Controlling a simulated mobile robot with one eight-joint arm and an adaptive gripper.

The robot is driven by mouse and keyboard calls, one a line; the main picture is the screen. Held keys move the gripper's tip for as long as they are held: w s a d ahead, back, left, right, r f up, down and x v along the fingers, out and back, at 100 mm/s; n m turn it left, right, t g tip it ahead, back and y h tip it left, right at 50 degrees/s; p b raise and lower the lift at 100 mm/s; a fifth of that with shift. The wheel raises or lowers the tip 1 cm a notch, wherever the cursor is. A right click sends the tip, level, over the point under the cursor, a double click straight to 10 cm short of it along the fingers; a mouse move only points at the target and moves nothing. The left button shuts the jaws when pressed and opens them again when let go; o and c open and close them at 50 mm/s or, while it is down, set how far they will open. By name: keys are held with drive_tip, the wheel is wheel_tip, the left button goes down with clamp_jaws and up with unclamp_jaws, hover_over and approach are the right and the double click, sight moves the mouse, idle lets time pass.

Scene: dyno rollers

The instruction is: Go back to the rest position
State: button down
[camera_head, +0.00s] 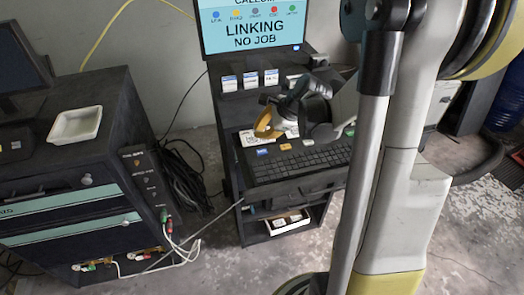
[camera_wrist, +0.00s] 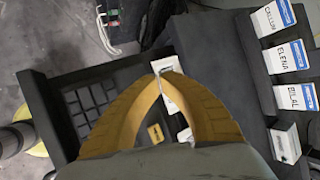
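My gripper (camera_head: 268,125) is above the keyboard shelf of the dark console cart in the head view, and its orange fingers point left. In the wrist view my gripper (camera_wrist: 162,74) has its two yellow-orange fingers curving together, with the tips meeting or almost meeting. No held object is clear between them. A white piece shows just behind the tips, and I cannot tell whether it touches them. The keyboard (camera_head: 310,161) lies below and to the right of the gripper in the head view. My arm covers much of the right side.
A monitor (camera_head: 252,25) reading "LINKING NO JOB" stands behind. White name cards (camera_wrist: 289,57) line the ledge beside the gripper. A dark cabinet (camera_head: 95,150) with a white tray (camera_head: 76,139) stands left. Cables (camera_head: 180,170) hang between cabinet and cart.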

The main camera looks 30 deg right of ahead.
idle(0.4)
drive_tip(key=s+a+r+n+h, duration=0.2)
drive_tip(key=s+a+r+n, duration=0.3)
drive_tip(key=s+a+n, duration=0.45)
drive_tip(key=s+a+r+n+h, duration=0.1)
drive_tip(key=s+a+r+n, duration=0.5)
drive_tip(key=s+n, duration=0.55)
wheel_tip(320, 180, down, 18)
drive_tip(key=w+n+b, duration=0.1)
drive_tip(key=w+b, duration=0.1)
drive_tip(key=b, duration=1.6)
drive_tip(key=shift+d+f, duration=0.1)
